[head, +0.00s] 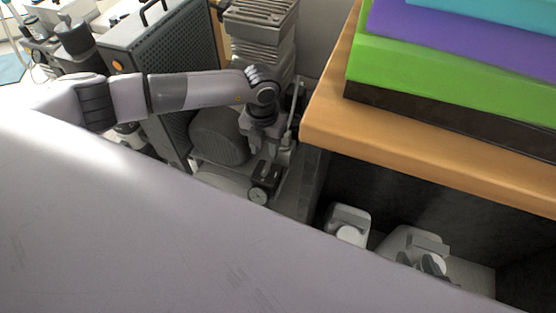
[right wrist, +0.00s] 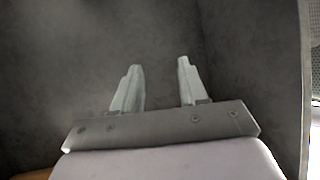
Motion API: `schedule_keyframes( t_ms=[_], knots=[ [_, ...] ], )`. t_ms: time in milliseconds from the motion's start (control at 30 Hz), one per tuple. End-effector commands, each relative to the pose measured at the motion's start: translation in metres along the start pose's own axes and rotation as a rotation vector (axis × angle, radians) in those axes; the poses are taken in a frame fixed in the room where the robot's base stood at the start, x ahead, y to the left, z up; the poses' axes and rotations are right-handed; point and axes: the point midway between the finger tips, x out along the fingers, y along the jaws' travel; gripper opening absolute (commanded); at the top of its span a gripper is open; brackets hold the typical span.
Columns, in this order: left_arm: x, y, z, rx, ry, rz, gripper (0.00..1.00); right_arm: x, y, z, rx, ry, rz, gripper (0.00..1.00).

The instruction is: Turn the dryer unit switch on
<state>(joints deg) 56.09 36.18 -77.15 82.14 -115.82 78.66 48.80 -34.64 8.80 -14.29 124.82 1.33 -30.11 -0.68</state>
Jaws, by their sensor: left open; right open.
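My left gripper (head: 266,154) points down in the head view, open, just above a small black fitting (head: 267,171) with a round gauge (head: 258,195) on the compressor. I cannot tell whether it touches anything. A grey ribbed unit (head: 260,28) stands behind the left arm, with a rounded dark motor housing (head: 218,138) below it. No switch can be clearly made out; the arm and gripper hide part of the compressor, and I cannot tell which part is the dryer unit. My right gripper (right wrist: 161,68) is open and empty in the right wrist view, facing a plain dark surface.
A dark perforated case (head: 160,62) with a handle and an orange round spot stands left of the compressor. A wooden table (head: 420,160) bearing stacked coloured boxes (head: 450,60) is close on the right. The gap between the compressor and table is narrow.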

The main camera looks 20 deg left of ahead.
Motion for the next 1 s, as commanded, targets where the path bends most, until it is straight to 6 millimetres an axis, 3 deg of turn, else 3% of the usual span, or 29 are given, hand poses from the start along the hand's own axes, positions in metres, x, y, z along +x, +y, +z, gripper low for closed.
schedule_keyframes(
  t_ms=[500, 900, 967, 1000],
  knots=[
    [0.065, 0.0, 0.0, 0.0, 0.001, 0.001, 0.4, 0.006, -0.011, -0.007, -0.019, 0.045, -0.027, 0.43],
    [0.073, 0.0, 0.0, 0.0, 0.0, 0.001, 0.4, 0.006, -0.013, -0.01, -0.019, 0.053, -0.033, 0.43],
    [0.073, 0.0, 0.0, 0.0, 0.0, 0.001, 0.24, 0.006, -0.013, -0.01, -0.019, 0.053, -0.033, 0.43],
    [0.073, 0.0, 0.0, 0.0, 0.0, 0.001, 0.11, 0.006, -0.013, -0.01, -0.019, 0.053, -0.033, 0.43]
  ],
)
